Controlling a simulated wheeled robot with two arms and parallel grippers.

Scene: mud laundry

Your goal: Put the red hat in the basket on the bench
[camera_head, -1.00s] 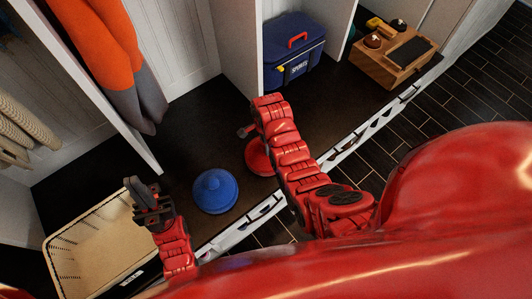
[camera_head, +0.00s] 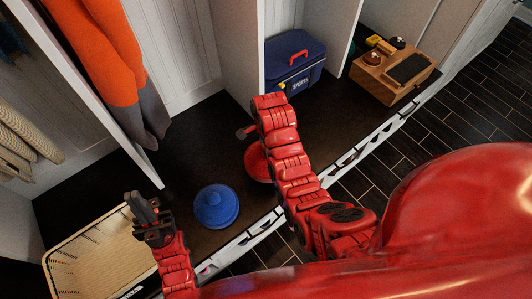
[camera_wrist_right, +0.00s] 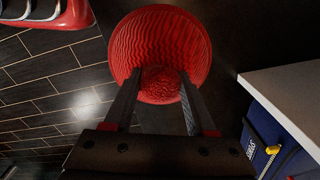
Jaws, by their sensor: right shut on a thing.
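The red hat (camera_head: 256,163) shows partly behind my right arm in the head view, over the dark bench (camera_head: 190,165). In the right wrist view the red hat (camera_wrist_right: 165,35) is round and ribbed. My right gripper (camera_wrist_right: 160,75) is shut on it, with its fingers on either side of the crown. The pale wicker basket (camera_head: 95,260) stands at the left end of the bench, partly cut off by the frame. My left gripper (camera_head: 150,215) is over the basket's right edge, empty; its finger gap is unclear.
A blue hat (camera_head: 215,207) lies on the bench between the basket and the red hat. A blue cooler box (camera_head: 294,68) stands in a cubby behind a white divider (camera_head: 240,50). A wooden box (camera_head: 395,75) is further right. Orange and grey clothing (camera_head: 110,60) hangs at left.

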